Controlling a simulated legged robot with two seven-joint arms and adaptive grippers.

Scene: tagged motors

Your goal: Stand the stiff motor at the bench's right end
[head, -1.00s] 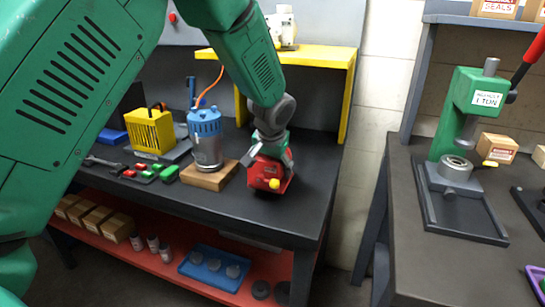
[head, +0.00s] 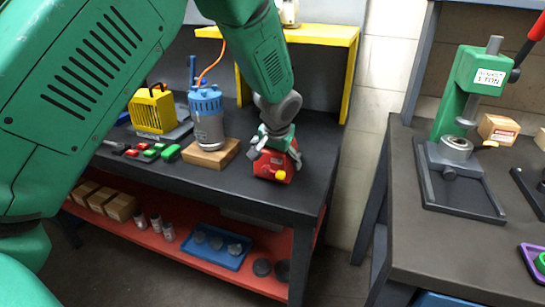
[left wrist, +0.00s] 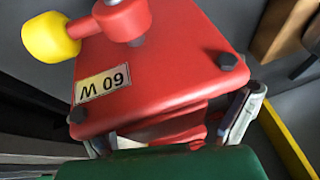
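A red motor (head: 273,163) with a yellow knob is at the right end of the dark bench (head: 240,197). My left gripper (head: 275,140) is above it, with its fingers on both sides of it. In the left wrist view the red motor (left wrist: 160,80) fills the middle, with a small lettered tag on its face. The left gripper (left wrist: 170,130) appears shut on its narrower part. Whether its underside touches the bench is hard to tell. A blue and grey motor (head: 206,117) with an orange cord stands upright on a wooden block (head: 211,155). No stiffness marking is readable. My right gripper is not visible.
A yellow shelf (head: 315,35) stands behind the red motor. A green press (head: 465,100) is on the separate right table (head: 440,245). Bare bench lies around the red motor.

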